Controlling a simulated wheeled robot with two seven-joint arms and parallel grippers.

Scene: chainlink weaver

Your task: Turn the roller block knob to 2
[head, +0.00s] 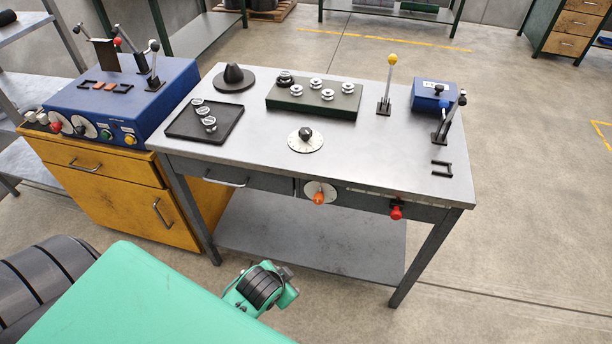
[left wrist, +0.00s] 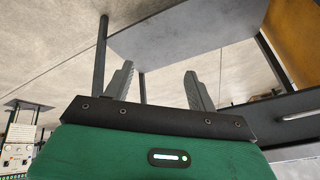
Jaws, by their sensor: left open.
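A dark green roller block (head: 313,97) with several small metal rollers sits toward the back of the grey table. In front of it, a black knob (head: 305,133) stands on a round white dial (head: 305,145) on the tabletop. An orange knob (head: 319,198) sits on another white dial on the table's front face. No label shows which knob belongs to the roller block, and the dial numbers are too small to read. My left gripper (left wrist: 160,82) is open and empty in the left wrist view, with the table's lower shelf beyond it. My right gripper is not in view.
A black tray (head: 205,120) with rings and a dark cone (head: 233,76) are on the table's left. A yellow-topped lever (head: 388,82), a blue box (head: 434,96) and black levers (head: 448,118) stand right. A red knob (head: 396,211) juts from the front. A blue control box (head: 122,103) stands left.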

